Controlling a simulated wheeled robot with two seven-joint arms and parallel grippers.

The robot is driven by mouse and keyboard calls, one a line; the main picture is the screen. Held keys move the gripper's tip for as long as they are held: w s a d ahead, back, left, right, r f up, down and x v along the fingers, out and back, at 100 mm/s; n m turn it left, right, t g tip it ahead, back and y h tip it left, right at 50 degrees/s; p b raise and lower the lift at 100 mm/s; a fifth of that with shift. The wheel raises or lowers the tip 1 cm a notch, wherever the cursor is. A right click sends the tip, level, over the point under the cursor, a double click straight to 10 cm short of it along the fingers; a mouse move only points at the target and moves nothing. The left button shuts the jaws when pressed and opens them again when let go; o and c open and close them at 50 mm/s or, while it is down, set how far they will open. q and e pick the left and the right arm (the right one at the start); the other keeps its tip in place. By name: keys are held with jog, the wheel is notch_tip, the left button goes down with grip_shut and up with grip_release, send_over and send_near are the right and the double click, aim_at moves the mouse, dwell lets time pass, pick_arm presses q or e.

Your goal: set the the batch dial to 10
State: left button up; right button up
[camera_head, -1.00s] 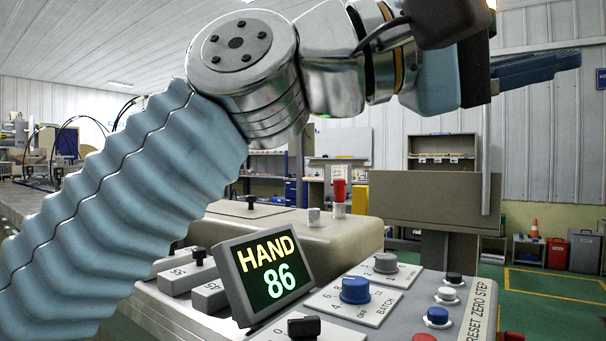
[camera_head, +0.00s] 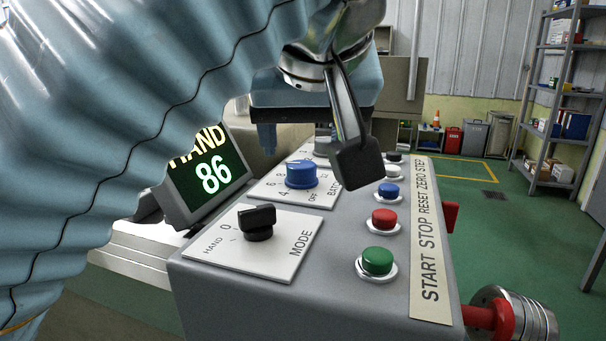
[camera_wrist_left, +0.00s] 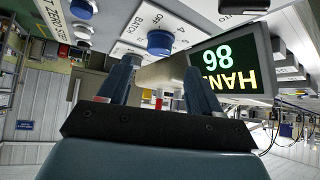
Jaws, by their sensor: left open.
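The blue batch dial (camera_head: 301,174) sits on its white BATCH plate (camera_head: 322,197), on the grey control panel; its exact setting is too small to read. My left gripper (camera_head: 312,138) is open above and behind the dial, pointing down, partly hidden by its black camera part. In the left wrist view the open fingers (camera_wrist_left: 161,66) reach toward the dial (camera_wrist_left: 160,42), one on each side in the picture, with nothing between them; contact is not visible. My right gripper is out of view.
The display (camera_head: 208,172) reads HAND 86, partly covered by my left arm. A black MODE knob (camera_head: 257,222) is nearer. Green (camera_head: 377,261), red (camera_head: 384,219) and blue (camera_head: 388,191) buttons line the right side. A grey knob (camera_head: 323,147) stands behind the dial.

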aim_at(302, 166)
pick_arm(q)
jog(key=b+x, duration=0.1)
jog(key=x, duration=0.5)
jog(key=shift+w+f, duration=0.2)
jog(key=c, duration=1)
